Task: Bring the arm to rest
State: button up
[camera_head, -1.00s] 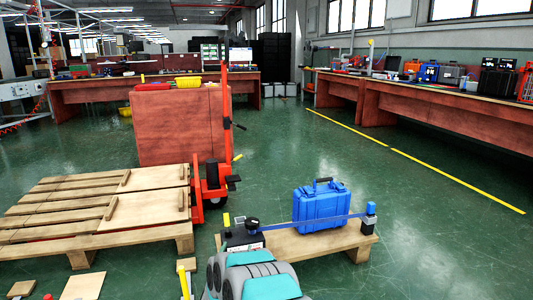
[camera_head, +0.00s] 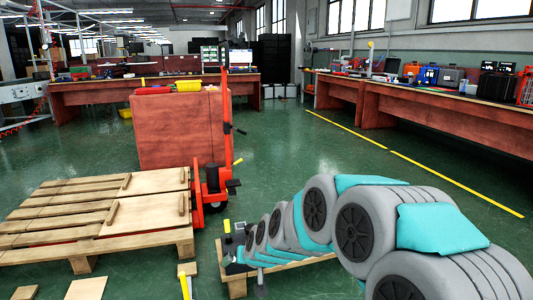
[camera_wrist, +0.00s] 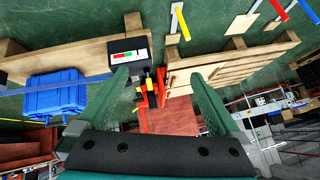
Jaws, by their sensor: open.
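My arm, grey with teal covers, reaches across the lower right of the head view. My gripper (camera_wrist: 150,42) shows in the wrist view with its two green fingers spread apart and nothing between them that they touch. In the head view its fingers cannot be made out. A blue case (camera_wrist: 55,92) sits on a wooden board in the wrist view, left of the fingers; in the head view my arm hides it. A black device with a small display (camera_wrist: 128,50) stands beyond the left finger.
A wooden pallet (camera_head: 70,228) lies at left, beside an orange-red lift (camera_head: 212,185) and a reddish crate (camera_head: 165,130). Workbenches (camera_head: 440,100) line the right and back. Green floor (camera_head: 300,150) is clear in the middle, with a yellow line.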

jog(key=s+d+r+g+h+p, duration=0.1)
jog(key=s+d+r+g, duration=0.1)
jog(key=s+d, duration=0.5)
jog(key=s+d+r+m+g+h, duration=0.1)
jog(key=s+d, duration=0.6)
jog(key=s, duration=1.3)
jog(key=s+d+r+g+h+p, duration=0.1)
jog(key=s+d+g, duration=0.4)
jog(key=s, duration=0.8)
notch_tip(320, 180, up, 3)
jog(key=d+h, duration=0.1)
jog(key=d, duration=0.1)
jog(key=shift+s+d+f+g+p, duration=0.2)
jog(key=shift+d+g+p, duration=0.1)
jog(key=shift+d+p, duration=0.05)
